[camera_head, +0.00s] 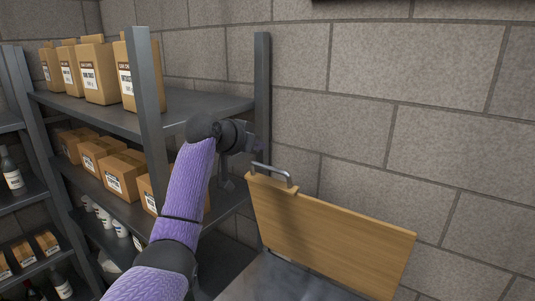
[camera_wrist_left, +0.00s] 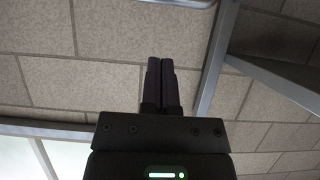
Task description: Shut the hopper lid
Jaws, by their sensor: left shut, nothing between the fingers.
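The hopper lid (camera_head: 330,238) is a tan wooden panel. It stands raised, tilted up in front of the block wall. A grey metal handle (camera_head: 272,170) sits at its upper left corner. The grey top of the hopper (camera_head: 275,282) shows below the lid, cut off by the bottom edge. My left gripper (camera_head: 258,146) is just above and to the left of the handle, apart from it in the picture. In the left wrist view its two dark fingers (camera_wrist_left: 160,75) are together with nothing between them. My right gripper is in neither view.
A dark metal shelf rack (camera_head: 195,119) stands left of the lid, close behind my left arm. Its upper shelf holds paper bags (camera_head: 98,70), and the shelf below holds cardboard boxes (camera_head: 122,173). A grey block wall (camera_head: 440,120) closes the back and right.

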